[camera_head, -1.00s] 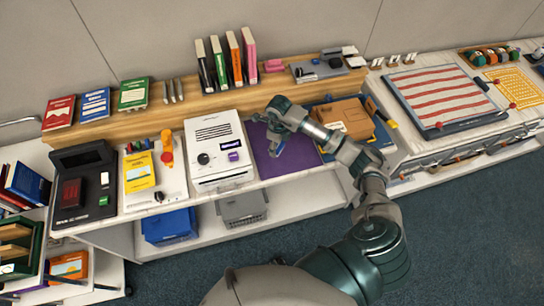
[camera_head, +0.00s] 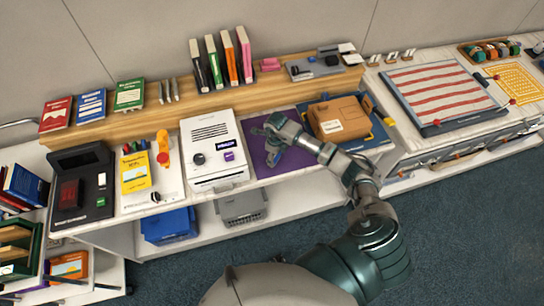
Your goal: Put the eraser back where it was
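A small pink block (camera_head: 270,64), possibly the eraser, lies on the raised wooden shelf (camera_head: 150,118), just right of the upright books. I cannot tell for sure that it is the eraser. My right gripper (camera_head: 263,143) is over the purple mat (camera_head: 258,163) on the lower counter, in front of the shelf and apart from the pink block. Its fingers look spread, with mat showing between them, and I see nothing held. My arm hides part of the mat. My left gripper is not in view.
A white device (camera_head: 210,132) with a dark knob stands left of the mat. A brown case (camera_head: 338,118) lies on a blue tray (camera_head: 380,135) to the right. Upright books (camera_head: 229,58) and a grey tray (camera_head: 316,66) are on the shelf.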

